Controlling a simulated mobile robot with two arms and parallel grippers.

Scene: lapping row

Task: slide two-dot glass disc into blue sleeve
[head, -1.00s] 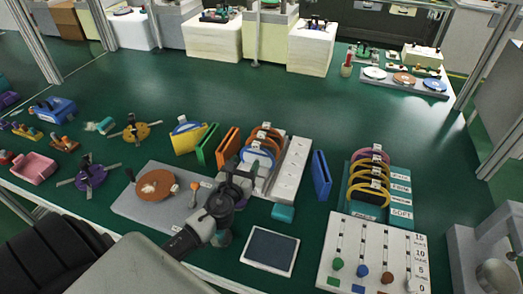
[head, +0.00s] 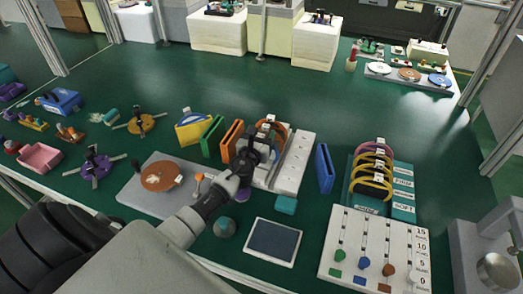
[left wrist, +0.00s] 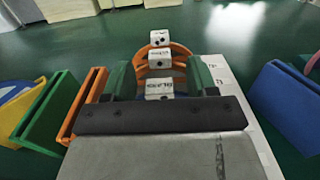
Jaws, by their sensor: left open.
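My left gripper (head: 247,157) is over the near end of the white rack (head: 290,168). Its fingers are open and apart in the left wrist view (left wrist: 160,74), with the nearest disc's white tag (left wrist: 160,89) between them. I cannot tell whether they touch that disc. Several tagged discs stand in a row in the rack; an orange-rimmed disc (head: 282,130) shows behind the gripper. The tag marks are too small to tell which disc has two dots. The blue sleeve (head: 324,168) stands upright to the right of the rack and looks empty; it also shows in the left wrist view (left wrist: 283,108). My right gripper is not in view.
An orange sleeve (head: 231,141), a green sleeve (head: 212,136) and a yellow sleeve (head: 192,134) holding a blue disc stand left of the rack. A teal block (head: 286,205) and a dark pad (head: 273,241) lie in front. A teal stand (head: 403,186) with yellow rings is at right.

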